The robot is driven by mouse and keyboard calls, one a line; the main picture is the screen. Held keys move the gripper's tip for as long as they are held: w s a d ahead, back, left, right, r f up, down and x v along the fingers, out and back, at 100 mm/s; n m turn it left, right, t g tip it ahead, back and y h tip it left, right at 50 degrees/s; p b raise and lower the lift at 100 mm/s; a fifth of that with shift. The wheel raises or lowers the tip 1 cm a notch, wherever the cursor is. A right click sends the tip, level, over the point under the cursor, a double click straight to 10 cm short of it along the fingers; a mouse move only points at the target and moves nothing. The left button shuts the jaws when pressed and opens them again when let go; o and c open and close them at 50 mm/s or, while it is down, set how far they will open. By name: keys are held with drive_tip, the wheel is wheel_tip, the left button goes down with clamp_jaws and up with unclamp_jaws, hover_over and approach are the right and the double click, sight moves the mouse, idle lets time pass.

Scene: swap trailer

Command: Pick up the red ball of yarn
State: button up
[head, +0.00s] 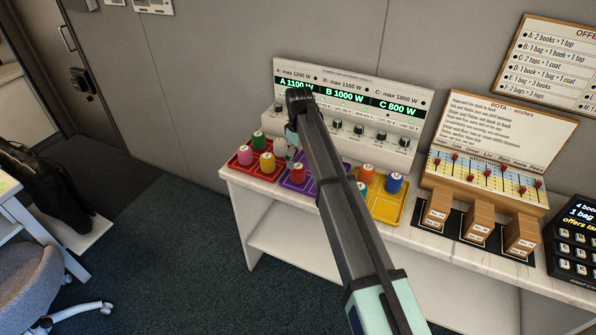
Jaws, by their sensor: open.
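A small red rounded item (298,173) stands on the purple tray (290,185) on the white shelf, just left of my arm. It is too small to tell whether it is a ball of yarn. My gripper (291,141) hangs at the end of my arm, above the back of the shelf between the red and purple trays. It is open, and its fingers are small and partly hidden by the arm. It is apart from the red item, a little behind and above it.
The red tray (247,169) holds green, pink and yellow items. The yellow tray (386,208) holds orange and blue ones. A panel with knobs (345,98) stands behind the trays. A slider board (486,174) and several brown boxes are at right. My arm hides part of the shelf.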

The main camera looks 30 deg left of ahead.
sight(298, 166)
drive_tip(key=shift+a+f+p, duration=0.15)
drive_tip(key=shift+f+p, duration=1)
drive_tip(key=shift+f, duration=1.75)
drive_tip(key=c, duration=1.2)
